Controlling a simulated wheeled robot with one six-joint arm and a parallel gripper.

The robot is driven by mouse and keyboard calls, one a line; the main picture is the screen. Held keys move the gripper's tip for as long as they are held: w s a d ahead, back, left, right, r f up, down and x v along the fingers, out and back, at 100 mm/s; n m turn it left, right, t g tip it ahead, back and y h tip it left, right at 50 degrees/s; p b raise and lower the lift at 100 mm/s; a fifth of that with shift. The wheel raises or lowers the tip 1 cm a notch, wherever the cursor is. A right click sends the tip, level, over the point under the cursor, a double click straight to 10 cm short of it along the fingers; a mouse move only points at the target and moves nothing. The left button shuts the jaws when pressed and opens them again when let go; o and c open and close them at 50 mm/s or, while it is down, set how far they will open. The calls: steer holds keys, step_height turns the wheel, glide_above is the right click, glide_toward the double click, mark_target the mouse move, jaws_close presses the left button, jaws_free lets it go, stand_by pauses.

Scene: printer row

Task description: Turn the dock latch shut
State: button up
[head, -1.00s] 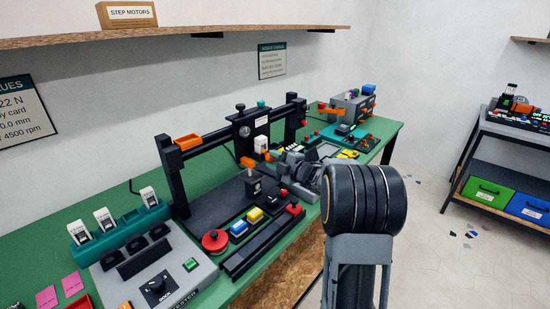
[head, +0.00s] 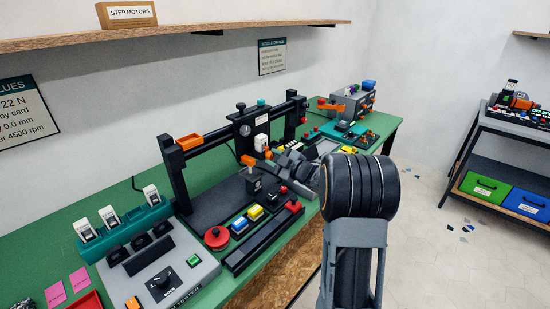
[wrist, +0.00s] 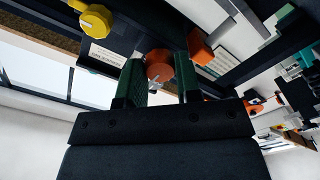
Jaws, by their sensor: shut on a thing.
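An orange knob (wrist: 158,66) with a small metal pin is between the green fingers of my gripper (wrist: 158,82) in the wrist view. The fingers are shut on it. I cannot read a label that marks it as the dock latch. In the head view my gripper (head: 262,163) is beside the black frame (head: 238,132) of the printer, partly hidden by my own arm. An orange piece (head: 247,160) shows at the gripper's left there; I cannot tell whether it is the same knob.
A yellow knob (wrist: 96,18) and an orange block (wrist: 200,46) are near the fingers in the wrist view. In the head view a red round button (head: 217,238), a grey tester (head: 180,270) and a teal rack (head: 125,232) stand on the green bench to the left.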

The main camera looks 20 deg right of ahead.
stand_by(0.3)
steer(key=o, duration=0.9)
steer(key=b+v, duration=0.1)
steer(key=v, duration=1.3)
steer(key=shift+w, duration=0.1)
